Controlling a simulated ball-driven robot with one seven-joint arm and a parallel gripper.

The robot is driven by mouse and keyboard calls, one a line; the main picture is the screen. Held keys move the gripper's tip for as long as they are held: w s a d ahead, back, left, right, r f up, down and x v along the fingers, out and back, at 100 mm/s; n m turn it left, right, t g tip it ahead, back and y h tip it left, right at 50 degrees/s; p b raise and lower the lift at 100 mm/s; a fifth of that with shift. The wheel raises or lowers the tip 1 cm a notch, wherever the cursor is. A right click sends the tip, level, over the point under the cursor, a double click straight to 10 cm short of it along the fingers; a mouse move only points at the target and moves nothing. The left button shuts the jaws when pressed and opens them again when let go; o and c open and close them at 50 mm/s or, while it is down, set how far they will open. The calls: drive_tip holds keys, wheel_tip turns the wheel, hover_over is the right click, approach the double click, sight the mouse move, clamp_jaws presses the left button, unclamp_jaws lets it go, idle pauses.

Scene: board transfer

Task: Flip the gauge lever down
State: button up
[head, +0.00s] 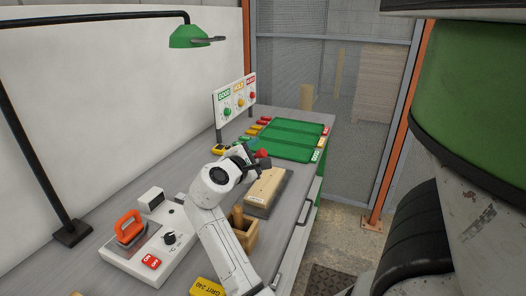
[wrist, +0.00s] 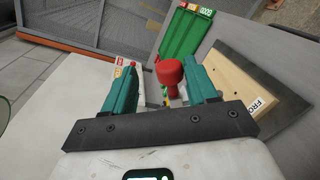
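A red rounded knob with a narrower neck, which looks like the gauge lever's handle (wrist: 170,73), shows between my fingertips in the wrist view. It stands nearer the right finger, and I cannot tell whether it touches it. It also shows as a small red lever knob in the head view (head: 262,154), right at my gripper's end. My gripper (wrist: 160,78) has two teal fingers spread apart, open, with a clear gap on the left of the knob. In the head view my gripper (head: 253,154) is above the bench. The gauge body is mostly hidden by my gripper.
A wooden block (head: 267,188) on a grey base lies just right of my gripper. Green trays (head: 290,138) lie beyond. A sign board (head: 235,100) stands at the back. A white device (head: 150,243) with an orange handle and a wooden box (head: 246,234) are nearer.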

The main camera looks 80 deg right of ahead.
drive_tip(key=f+v, duration=0.1)
drive_tip(key=v, duration=0.5)
drive_tip(key=shift+a+r+b, duration=0.15)
drive_tip(key=shift+r+b, duration=0.2)
drive_tip(key=shift+r, duration=0.2)
